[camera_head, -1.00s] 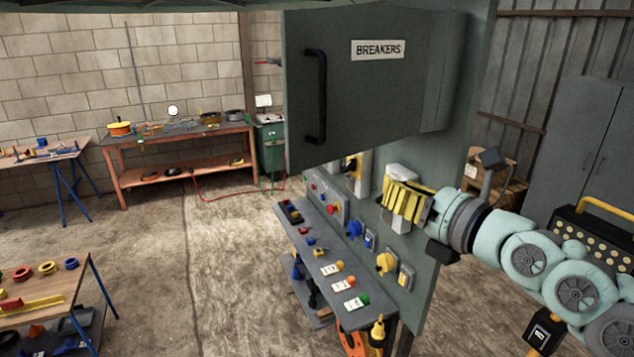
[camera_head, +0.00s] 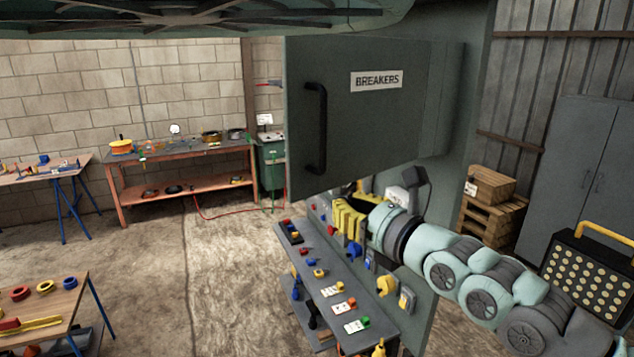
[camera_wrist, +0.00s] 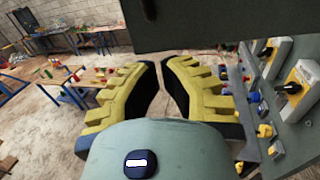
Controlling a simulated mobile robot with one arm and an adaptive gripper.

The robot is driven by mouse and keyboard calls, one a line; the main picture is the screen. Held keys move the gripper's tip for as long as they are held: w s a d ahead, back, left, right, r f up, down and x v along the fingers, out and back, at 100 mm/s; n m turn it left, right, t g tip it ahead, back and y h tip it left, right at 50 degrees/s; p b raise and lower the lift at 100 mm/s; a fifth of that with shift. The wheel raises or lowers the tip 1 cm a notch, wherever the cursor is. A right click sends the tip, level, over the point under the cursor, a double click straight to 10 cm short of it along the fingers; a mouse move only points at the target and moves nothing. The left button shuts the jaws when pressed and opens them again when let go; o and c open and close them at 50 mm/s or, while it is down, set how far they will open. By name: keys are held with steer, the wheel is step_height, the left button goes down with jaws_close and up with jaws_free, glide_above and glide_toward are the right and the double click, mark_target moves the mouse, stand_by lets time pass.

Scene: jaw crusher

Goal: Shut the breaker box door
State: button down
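The breaker box door (camera_head: 385,125) is a dark grey panel with a "BREAKERS" label (camera_head: 376,81) and a black vertical handle (camera_head: 316,128) near its left edge. It stands swung out from the box (camera_head: 452,105) behind it. My gripper (camera_head: 345,218), with yellow fingers, is below the door's lower edge, apart from the handle. In the wrist view, the door (camera_wrist: 215,18) crosses the top, with the handle's lower end (camera_wrist: 149,9) showing beyond the fingertips. The fingers (camera_wrist: 160,65) have a narrow empty gap between them.
Switches and plugs (camera_head: 387,286) project from the panel below the door. A narrow grey bench (camera_head: 325,292) with small parts stands under it. An orange workbench (camera_head: 180,153) is at the back wall. Open floor (camera_head: 235,270) lies left of the bench.

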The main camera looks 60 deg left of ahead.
mark_target(311, 186)
steer(key=a, duration=0.2)
steer(key=s+a+p, duration=0.1)
steer(key=a, duration=0.2)
steer(key=a+p, duration=0.1)
steer(key=a, duration=0.1)
steer(key=shift+s+a+r, duration=0.1)
steer(key=shift+s+a, duration=0.1)
steer(key=shift+a, duration=0.2)
steer(key=shift+s+a, duration=0.1)
steer(key=shift+a, duration=0.2)
steer(key=shift+a, duration=0.1)
